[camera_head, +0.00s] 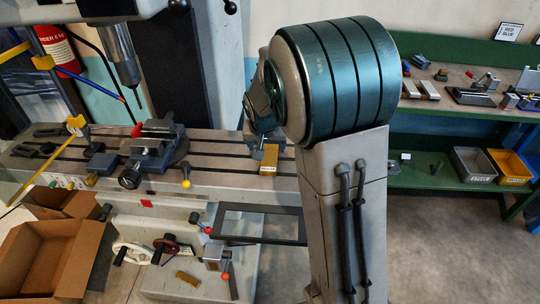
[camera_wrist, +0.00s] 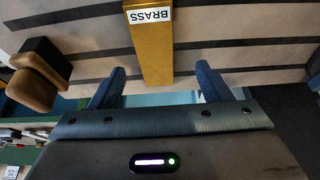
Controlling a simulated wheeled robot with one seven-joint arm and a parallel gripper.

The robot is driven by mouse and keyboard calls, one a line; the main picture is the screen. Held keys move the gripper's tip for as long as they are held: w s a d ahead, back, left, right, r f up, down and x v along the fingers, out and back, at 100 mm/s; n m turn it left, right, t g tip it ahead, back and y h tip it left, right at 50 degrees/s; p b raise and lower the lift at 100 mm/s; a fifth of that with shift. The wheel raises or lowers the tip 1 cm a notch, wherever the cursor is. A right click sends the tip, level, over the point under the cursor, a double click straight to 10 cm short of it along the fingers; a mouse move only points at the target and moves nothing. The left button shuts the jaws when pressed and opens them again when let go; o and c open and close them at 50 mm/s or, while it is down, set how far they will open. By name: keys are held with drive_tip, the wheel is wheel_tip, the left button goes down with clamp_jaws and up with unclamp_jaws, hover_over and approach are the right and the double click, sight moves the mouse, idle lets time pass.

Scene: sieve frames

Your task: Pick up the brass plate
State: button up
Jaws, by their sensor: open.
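The brass plate (camera_head: 270,155) is a flat golden bar with a white label, lying on the slotted machine table (camera_head: 225,180) near its front edge. In the wrist view the plate (camera_wrist: 153,62) shows with its "BRASS" label at the top. My gripper (camera_wrist: 160,78) is open, with one dark blue finger on each side of the plate's line and clear gaps to it. In the head view my gripper (camera_head: 262,140) is over the table beside the plate, partly hidden by my arm.
A drill spindle (camera_head: 124,65) hangs above. Cardboard boxes (camera_head: 45,255) stand at the lower left. A green workbench (camera_head: 460,100) with bins is at the right.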

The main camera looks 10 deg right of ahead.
sight(269, 155)
drive_tip(key=shift+s+d+p+x, duration=0.15)
drive_tip(key=shift+p+x, duration=0.15)
drive_tip(key=shift+x, duration=0.95)
drive_tip(key=shift+s+d+p+x, duration=0.15)
drive_tip(key=shift+p+x, duration=0.1)
drive_tip(key=shift+x, duration=1)
drive_tip(key=c, duration=1.3)
drive_tip(key=shift+w, duration=0.1)
clamp_jaws()
drive_tip(key=shift+r, duration=0.15)
drive_tip(key=shift+r+b, duration=0.3)
drive_tip(key=shift+r, duration=0.9)
drive_tip(key=shift+d+r, duration=0.2)
drive_tip(key=shift+r, duration=0.6)
drive_tip(key=s+d+r+b, duration=0.2)
drive_tip(key=d+r, duration=0.4)
drive_tip(key=d, duration=0.4)
drive_tip(key=shift+s+d+r+b, duration=0.3)
drive_tip(key=shift+s+d+r, duration=0.1)
drive_tip(key=shift+s, duration=0.4)
drive_tip(key=w+a+f, duration=0.1)
drive_tip(key=a+f, duration=0.2)
drive_tip(key=w+a+f, duration=0.1)
drive_tip(key=a+f, duration=0.2)
drive_tip(key=a, duration=0.1)
drive_tip(key=w+a+f, duration=0.1)
drive_tip(key=a+f, duration=0.2)
drive_tip(key=a, duration=0.1)
drive_tip(key=shift+a+f, duration=0.15)
